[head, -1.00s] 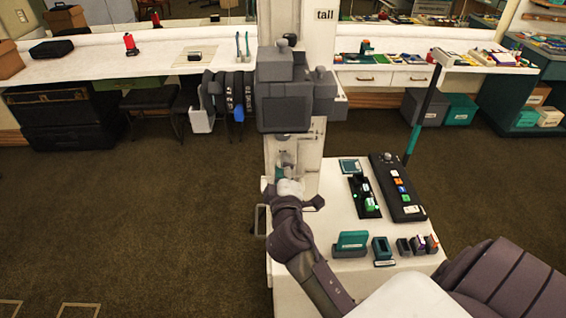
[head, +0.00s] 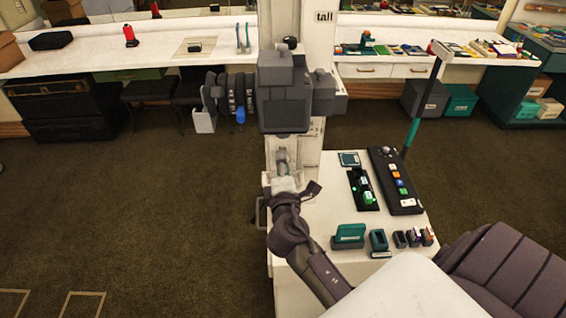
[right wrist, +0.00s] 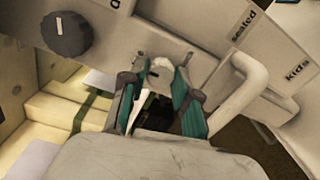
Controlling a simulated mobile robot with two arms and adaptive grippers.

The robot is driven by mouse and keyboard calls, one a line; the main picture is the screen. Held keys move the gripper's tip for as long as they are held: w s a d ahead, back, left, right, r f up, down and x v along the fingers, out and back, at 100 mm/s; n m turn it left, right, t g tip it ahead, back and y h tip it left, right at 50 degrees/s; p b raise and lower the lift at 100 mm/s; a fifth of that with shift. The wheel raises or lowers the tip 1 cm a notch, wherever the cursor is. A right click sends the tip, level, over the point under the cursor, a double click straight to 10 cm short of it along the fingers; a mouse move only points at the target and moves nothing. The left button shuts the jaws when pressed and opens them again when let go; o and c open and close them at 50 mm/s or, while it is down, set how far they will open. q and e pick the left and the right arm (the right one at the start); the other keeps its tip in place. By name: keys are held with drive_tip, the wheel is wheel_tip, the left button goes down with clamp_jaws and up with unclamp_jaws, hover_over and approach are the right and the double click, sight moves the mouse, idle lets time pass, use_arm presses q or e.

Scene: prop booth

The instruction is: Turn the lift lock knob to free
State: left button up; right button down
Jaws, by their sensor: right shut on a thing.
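My right gripper (head: 283,172) is at the front of the white column (head: 306,150) in the head view, low on its face. In the right wrist view, the teal-lined fingers of my right gripper (right wrist: 162,88) are shut on a small pale knob (right wrist: 160,70), which I take to be the lift lock knob. The fingers hide its sides, and I cannot read its setting or a "free" mark. My left gripper is not in view.
A dark round knob (right wrist: 67,35) with a white line is at the upper left in the wrist view. A pale curved handle (right wrist: 240,92) is close to the right finger. A control panel (head: 397,180) lies on the white console right of my arm.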

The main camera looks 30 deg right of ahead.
idle(0.3)
drive_tip(key=c, duration=0.8)
unclamp_jaws()
drive_tip(key=shift+c, duration=0.2)
drive_tip(key=v, duration=1.2)
